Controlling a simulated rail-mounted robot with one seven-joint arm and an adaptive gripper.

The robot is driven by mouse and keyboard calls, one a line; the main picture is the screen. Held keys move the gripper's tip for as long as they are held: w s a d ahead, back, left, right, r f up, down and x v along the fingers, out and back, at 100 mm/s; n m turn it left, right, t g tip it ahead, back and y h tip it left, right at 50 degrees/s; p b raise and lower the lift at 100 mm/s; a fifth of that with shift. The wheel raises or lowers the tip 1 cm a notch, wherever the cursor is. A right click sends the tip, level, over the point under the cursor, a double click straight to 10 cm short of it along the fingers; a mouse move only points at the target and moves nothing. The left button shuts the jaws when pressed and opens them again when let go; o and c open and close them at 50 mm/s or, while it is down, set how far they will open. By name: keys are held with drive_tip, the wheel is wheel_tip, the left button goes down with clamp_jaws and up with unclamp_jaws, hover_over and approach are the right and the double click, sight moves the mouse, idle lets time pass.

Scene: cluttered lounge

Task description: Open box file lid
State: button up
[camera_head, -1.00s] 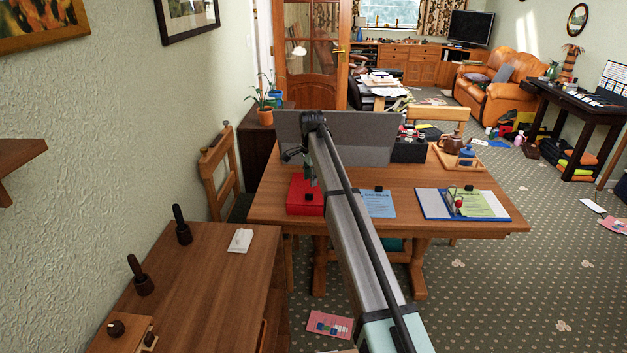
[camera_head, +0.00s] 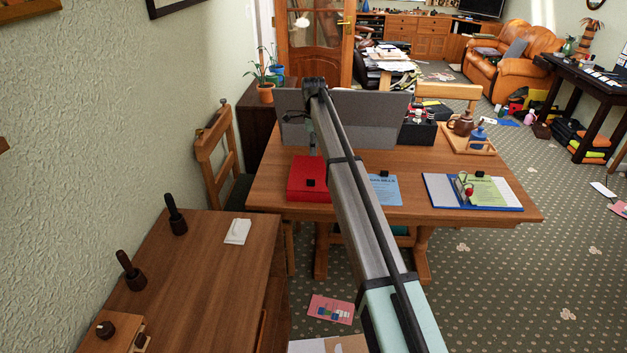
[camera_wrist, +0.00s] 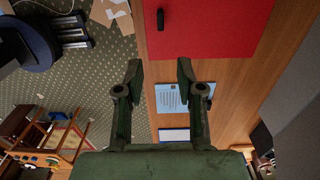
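The box file is a closed red box (camera_head: 307,178) with a black catch on its front, on the near left part of the wooden table (camera_head: 440,150). In the wrist view the red box (camera_wrist: 215,28) fills the top, with its black catch (camera_wrist: 160,19) near its left edge. My gripper (camera_wrist: 160,78) is open and empty in the wrist view, its two fingers apart and pointing toward the box. The fingertips are below the red surface in that picture. In the head view my arm hides part of the table, and the gripper is too small and covered to make out clearly.
A grey panel (camera_head: 370,122) stands behind the box. Blue paper (camera_head: 385,188) and a clipboard (camera_head: 495,191) lie to the right. A wooden tray (camera_head: 468,142) holds a teapot. A chair (camera_head: 217,158) stands left of the table. A brown cabinet top (camera_head: 205,280) is nearer.

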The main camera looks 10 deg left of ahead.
sight(314, 180)
wheel_tip(314, 180, down, 15)
drive_tip(key=p, duration=0.3)
drive_tip(key=shift+w+f, duration=0.1)
clamp_jaws()
